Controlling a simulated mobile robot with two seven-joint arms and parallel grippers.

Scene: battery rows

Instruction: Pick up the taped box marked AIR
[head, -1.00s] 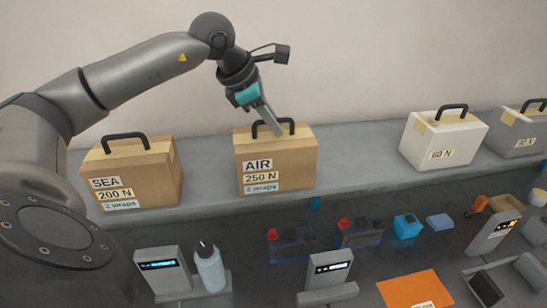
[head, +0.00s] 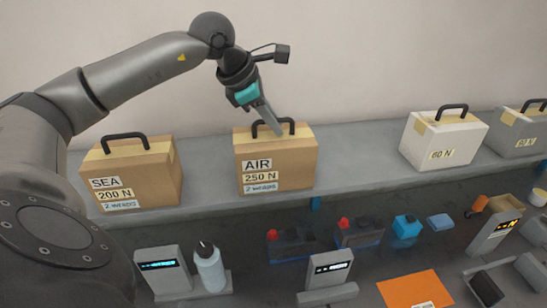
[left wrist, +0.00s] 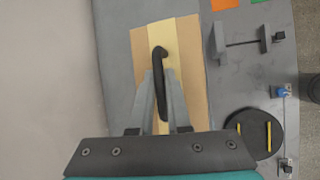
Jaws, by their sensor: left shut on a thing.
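The taped AIR box (head: 278,160) is a brown carton with a black handle and labels reading AIR, 250 N and 2 wraps. It stands upright on the grey shelf (head: 215,180) in the head view. My left gripper (head: 277,130) reaches down from above and is shut on the box's black handle. In the left wrist view the black handle (left wrist: 160,70) lies between the two fingers, above the tan box top (left wrist: 190,60) with its pale tape strip. My right gripper is not in view.
A brown SEA box (head: 130,175) stands to the left on the shelf. A white 60 N box (head: 443,140) and a grey box (head: 520,128) stand to the right. Below are a bottle (head: 209,268), batteries, displays and an orange sheet (head: 414,290).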

